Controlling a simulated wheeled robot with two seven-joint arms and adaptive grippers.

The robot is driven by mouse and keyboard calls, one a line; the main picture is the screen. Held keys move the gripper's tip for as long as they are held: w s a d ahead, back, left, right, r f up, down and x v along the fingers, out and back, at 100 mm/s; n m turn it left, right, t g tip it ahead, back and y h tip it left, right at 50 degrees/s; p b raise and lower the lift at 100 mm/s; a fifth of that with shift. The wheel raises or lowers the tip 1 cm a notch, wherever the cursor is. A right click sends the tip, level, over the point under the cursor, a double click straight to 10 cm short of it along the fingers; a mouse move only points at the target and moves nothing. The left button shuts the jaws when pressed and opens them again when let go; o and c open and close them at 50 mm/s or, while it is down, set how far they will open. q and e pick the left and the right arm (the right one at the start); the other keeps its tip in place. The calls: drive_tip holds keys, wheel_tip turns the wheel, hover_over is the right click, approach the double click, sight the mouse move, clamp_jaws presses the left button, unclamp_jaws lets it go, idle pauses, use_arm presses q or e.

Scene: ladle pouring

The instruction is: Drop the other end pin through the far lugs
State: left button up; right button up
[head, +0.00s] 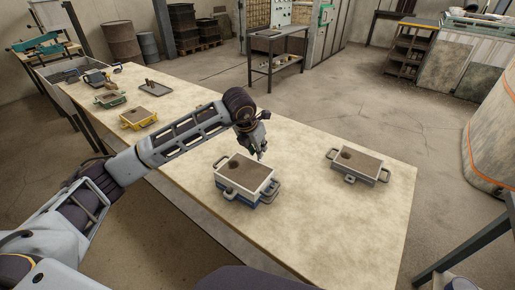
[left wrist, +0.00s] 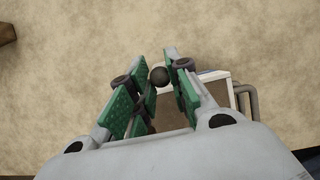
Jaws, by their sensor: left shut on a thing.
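My left gripper (head: 260,152) is at the far edge of the nearer flask (head: 246,176), a box with a brown sand top, a white upper frame and a blue lower frame. In the left wrist view the green-padded fingers (left wrist: 157,78) are shut on a dark, round-headed pin (left wrist: 158,76). Part of the flask (left wrist: 215,78) and its handle (left wrist: 246,100) show beyond the right finger. The pin's shaft and the far lugs are hidden, so I cannot tell whether the pin touches them. My right gripper is out of view.
A second grey flask half (head: 358,165) with a dark hole lies to the right on the workbench (head: 325,215). A yellow frame (head: 138,118), a green frame (head: 110,99) and a dark tray (head: 156,88) lie along the bench's far left. Bare bench surrounds both flasks.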

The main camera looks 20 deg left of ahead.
use_arm(q)
drive_tip(key=shift+f+b, duration=0.55)
drive_tip(key=shift+f, duration=0.15)
drive_tip(key=o, duration=0.8)
drive_tip(key=shift+f, duration=0.1)
drive_tip(key=shift+o, duration=0.5)
drive_tip(key=o, duration=0.4)
drive_tip(key=shift+o, duration=0.2)
drive_tip(key=shift+r+p, duration=1.35)
drive_tip(key=shift+r, duration=1.75)
drive_tip(key=shift+f, duration=0.1)
